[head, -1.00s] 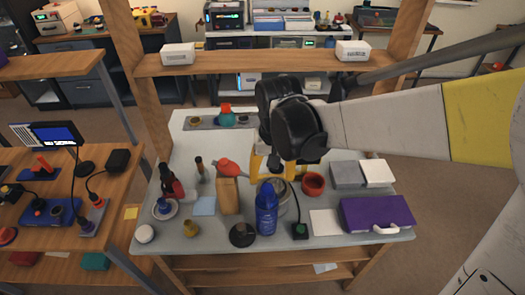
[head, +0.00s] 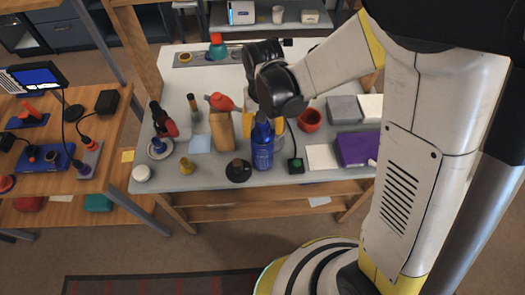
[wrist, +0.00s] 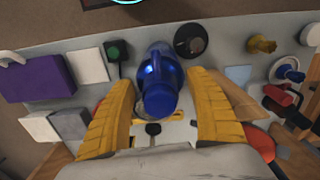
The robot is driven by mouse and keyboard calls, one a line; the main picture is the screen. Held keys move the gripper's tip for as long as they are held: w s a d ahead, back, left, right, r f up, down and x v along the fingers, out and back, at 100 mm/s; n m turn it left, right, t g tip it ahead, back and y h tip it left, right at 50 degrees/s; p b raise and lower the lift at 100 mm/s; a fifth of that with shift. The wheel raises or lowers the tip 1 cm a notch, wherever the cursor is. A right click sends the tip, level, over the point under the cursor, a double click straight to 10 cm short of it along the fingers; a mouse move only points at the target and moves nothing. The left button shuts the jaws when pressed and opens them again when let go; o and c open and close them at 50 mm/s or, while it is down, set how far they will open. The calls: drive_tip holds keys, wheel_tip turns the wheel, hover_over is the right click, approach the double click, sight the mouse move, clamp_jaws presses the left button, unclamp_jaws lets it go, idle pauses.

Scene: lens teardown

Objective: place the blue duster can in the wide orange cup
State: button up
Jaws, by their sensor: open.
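The blue duster can (head: 263,150) stands upright near the front edge of the grey workbench. In the wrist view the can (wrist: 160,95) shows from above, between the two yellow fingers. My gripper (head: 268,118) is open at the can's upper part, with a finger on each side (wrist: 160,78). I cannot tell whether either finger touches it. The orange cup (head: 309,120) stands to the right of the can and farther back. In the wrist view it is mostly hidden behind the left finger.
A wooden block (head: 222,131) and a black round base (head: 238,171) stand left of the can. A black-and-green switch (head: 295,165) with a cable lies to its right. A white sheet (head: 321,157) and purple case (head: 355,148) lie farther right. Grey and white boxes stand behind them.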

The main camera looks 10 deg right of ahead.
drive_tip(key=shift+f, duration=0.15)
clamp_jaws()
idle(0.4)
